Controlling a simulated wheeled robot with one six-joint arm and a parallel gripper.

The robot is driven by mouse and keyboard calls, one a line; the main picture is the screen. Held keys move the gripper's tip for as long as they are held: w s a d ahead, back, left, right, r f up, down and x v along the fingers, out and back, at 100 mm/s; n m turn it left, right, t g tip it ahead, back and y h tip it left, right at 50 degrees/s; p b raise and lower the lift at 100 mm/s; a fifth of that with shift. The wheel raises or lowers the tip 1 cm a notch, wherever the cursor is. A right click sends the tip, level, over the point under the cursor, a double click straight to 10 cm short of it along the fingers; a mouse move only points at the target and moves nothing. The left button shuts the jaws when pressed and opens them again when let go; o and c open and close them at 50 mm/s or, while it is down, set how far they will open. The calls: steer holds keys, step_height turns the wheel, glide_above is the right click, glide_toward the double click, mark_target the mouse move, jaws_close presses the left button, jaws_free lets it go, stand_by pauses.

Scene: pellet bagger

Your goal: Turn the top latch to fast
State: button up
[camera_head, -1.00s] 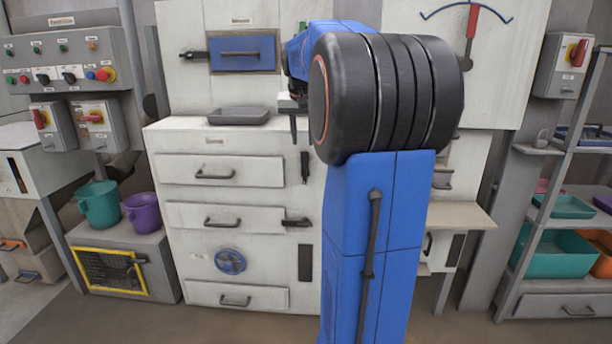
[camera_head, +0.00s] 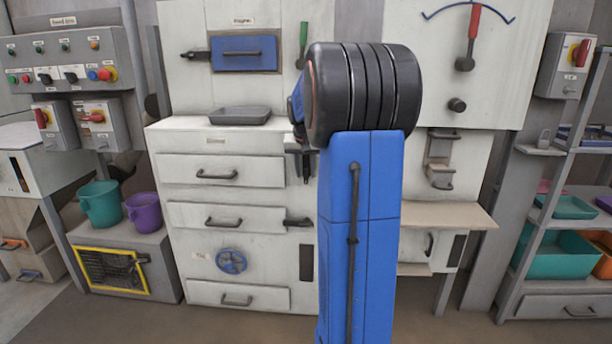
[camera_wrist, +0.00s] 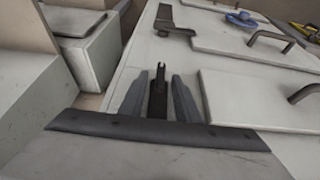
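The top latch is a dark bar beside the right end of the top drawer (camera_head: 219,171). In the head view the latch (camera_head: 306,172) hangs upright, its upper part hidden by my gripper (camera_head: 299,146). In the wrist view my gripper (camera_wrist: 158,95) is open, with one grey finger on each side of the dark latch (camera_wrist: 158,100), which points down the cabinet front. I cannot tell whether either finger touches it. Below, a second latch (camera_head: 298,222) lies level across the end of the middle drawer (camera_head: 226,216); it also shows in the wrist view (camera_wrist: 174,30).
Drawer handles (camera_wrist: 306,92) stick out to the right in the wrist view. A grey tray (camera_head: 239,117) stands on the cabinet top. A blue handwheel (camera_head: 231,261) is lower on the front. A shelf board (camera_head: 447,215) juts out right of my arm.

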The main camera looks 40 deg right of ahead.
steer(key=shift+x, duration=1)
jaws_close()
steer(key=c, duration=0.7)
jaws_free()
steer(key=shift+c, duration=0.2)
